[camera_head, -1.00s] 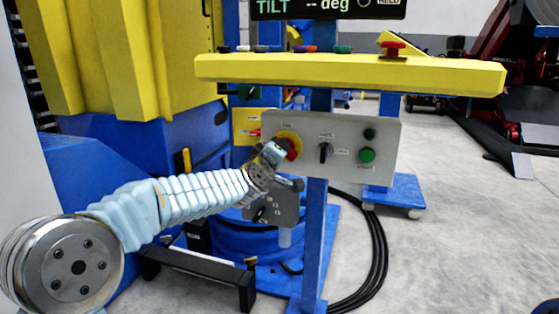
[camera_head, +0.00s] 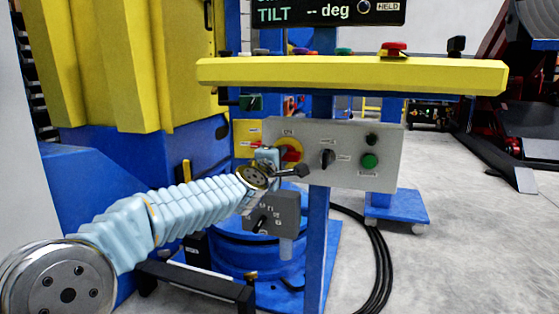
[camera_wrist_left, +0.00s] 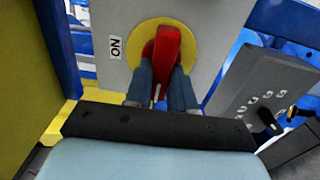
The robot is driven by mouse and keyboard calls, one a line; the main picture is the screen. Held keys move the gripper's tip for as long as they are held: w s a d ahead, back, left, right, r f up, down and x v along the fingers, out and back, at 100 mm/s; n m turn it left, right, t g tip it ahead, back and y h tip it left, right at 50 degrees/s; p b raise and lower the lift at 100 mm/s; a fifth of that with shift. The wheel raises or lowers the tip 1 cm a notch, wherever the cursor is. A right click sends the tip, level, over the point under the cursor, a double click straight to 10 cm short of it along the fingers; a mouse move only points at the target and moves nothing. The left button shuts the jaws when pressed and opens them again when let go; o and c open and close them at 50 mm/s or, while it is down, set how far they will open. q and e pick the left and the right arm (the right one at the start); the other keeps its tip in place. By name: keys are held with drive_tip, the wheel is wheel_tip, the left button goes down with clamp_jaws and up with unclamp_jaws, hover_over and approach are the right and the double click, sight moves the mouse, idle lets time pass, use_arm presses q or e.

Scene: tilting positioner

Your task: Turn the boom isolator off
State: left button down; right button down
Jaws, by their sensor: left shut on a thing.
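The boom isolator has a red handle (camera_head: 293,155) on a round yellow plate (camera_head: 289,142), set on the left part of a grey control panel (camera_head: 375,143). An "ON" label sits above the plate. My left gripper (camera_head: 277,156) is at the handle and partly covers it. In the left wrist view the two fingers (camera_wrist_left: 162,88) are shut on the red handle (camera_wrist_left: 167,50), one on each side. There the handle lies across the direction to the "ON" label (camera_wrist_left: 115,48). My right gripper is in neither view.
On the same panel are a black selector (camera_head: 327,158) and a green button (camera_head: 369,161). A smaller grey box (camera_head: 272,212) hangs below. A yellow shelf (camera_head: 350,75) with a red button (camera_head: 394,49) juts out above. A blue post (camera_head: 316,245) stands below the panel.

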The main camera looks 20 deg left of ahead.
use_arm(q)
drive_tip(key=shift+a+r, duration=0.1)
drive_tip(key=shift+r, duration=0.05)
drive_tip(key=c, duration=1.2)
unclamp_jaws()
drive_tip(key=shift+o, duration=1.2)
drive_tip(key=s, duration=1.3)
drive_tip(key=shift+s+a, duration=0.15)
drive_tip(key=shift+s, duration=0.2)
